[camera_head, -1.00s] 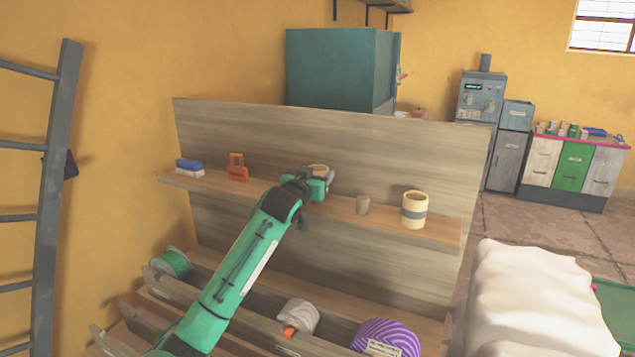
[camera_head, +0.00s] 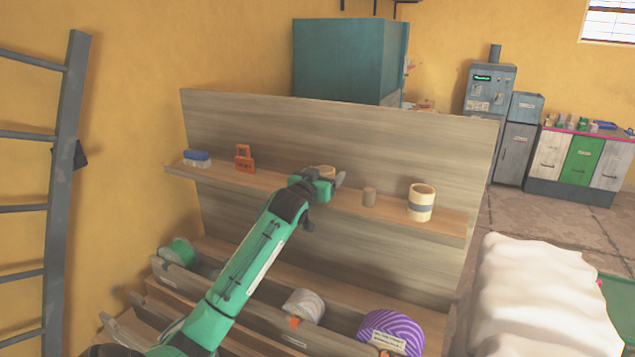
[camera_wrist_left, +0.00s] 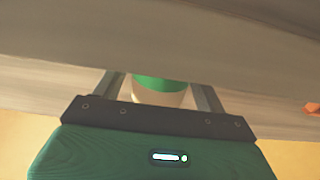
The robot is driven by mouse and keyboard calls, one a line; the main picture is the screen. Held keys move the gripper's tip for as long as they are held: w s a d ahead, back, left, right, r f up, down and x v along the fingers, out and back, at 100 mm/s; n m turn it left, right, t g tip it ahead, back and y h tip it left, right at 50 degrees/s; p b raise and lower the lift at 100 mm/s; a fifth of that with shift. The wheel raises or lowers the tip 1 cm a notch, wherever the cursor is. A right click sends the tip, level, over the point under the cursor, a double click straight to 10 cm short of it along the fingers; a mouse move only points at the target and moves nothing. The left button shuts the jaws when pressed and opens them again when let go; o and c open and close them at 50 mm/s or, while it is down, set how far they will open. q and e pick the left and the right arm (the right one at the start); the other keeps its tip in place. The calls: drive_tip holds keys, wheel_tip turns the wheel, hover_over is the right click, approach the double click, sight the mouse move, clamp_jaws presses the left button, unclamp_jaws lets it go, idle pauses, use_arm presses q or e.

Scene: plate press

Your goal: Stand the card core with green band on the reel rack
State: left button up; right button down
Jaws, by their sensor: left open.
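The card core with green band (camera_wrist_left: 160,88) shows in the left wrist view between my left gripper's two fingers (camera_wrist_left: 158,95), its green band toward the top and a pale part below. In the head view only the core's tan rim (camera_head: 325,170) shows above my left gripper (camera_head: 328,184), which hides the rest. My left gripper is open around the core, at the upper shelf of the reel rack (camera_head: 440,222). The core's base is hidden, so its contact with the shelf cannot be seen. My right gripper is not in view.
Lower trays hold a green spool (camera_head: 180,252), a pale reel (camera_head: 304,305) and a purple striped reel (camera_head: 392,332).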

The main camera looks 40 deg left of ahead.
use_arm(q)
drive_tip(key=b+v, duration=0.3)
drive_tip(key=v, duration=0.9)
drive_tip(key=shift+b, duration=0.3)
